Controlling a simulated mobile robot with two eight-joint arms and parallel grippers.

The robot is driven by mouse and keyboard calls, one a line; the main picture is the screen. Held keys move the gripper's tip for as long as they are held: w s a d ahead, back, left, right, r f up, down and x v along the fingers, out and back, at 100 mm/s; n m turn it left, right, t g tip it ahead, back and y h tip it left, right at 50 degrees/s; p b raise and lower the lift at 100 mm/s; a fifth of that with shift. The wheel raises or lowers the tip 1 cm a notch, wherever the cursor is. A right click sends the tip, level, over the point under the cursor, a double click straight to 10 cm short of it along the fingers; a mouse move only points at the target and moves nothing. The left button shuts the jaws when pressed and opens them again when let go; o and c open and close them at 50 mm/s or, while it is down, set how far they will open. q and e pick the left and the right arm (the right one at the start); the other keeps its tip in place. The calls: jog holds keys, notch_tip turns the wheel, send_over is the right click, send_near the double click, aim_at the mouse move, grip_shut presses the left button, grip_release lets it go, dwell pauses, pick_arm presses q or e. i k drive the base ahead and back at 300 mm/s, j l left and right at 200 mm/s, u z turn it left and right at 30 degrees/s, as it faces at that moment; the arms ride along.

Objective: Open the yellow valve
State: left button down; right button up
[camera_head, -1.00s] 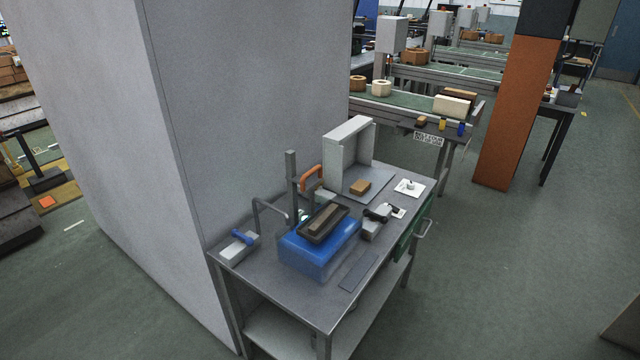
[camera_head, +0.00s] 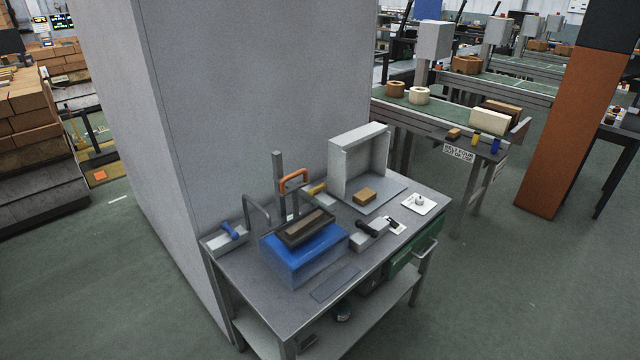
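A small yellow handle (camera_head: 317,189), which looks like the yellow valve, sits on the grey workbench (camera_head: 335,282) behind the blue box. It lies between an orange curved handle (camera_head: 294,179) and an open grey box. Its base is partly hidden, and it is too small to tell how far it is turned. A blue-handled block (camera_head: 229,236) stands at the bench's left end, and a black-handled block (camera_head: 370,233) stands right of the blue box. Neither of my grippers is in view.
The blue box (camera_head: 305,257) carries a dark tray. A bent grey pipe (camera_head: 257,207) and an upright post (camera_head: 278,175) stand nearby. A large grey wall block (camera_head: 215,100) borders the bench's back left. Floor to the right is clear up to the orange column (camera_head: 565,130).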

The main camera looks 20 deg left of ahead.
aim_at(310, 193)
jog(key=i+l+u, duration=0.1)
jog(key=i+l, duration=0.25)
jog(key=l, duration=0.15)
jog(key=i+l, duration=0.35)
jog(key=l, duration=0.15)
jog(key=i+l+u, duration=0.1)
jog(key=i, duration=0.5)
jog(key=i+l+u, duration=0.1)
jog(key=i, duration=0.5)
jog(key=i+j, duration=0.35)
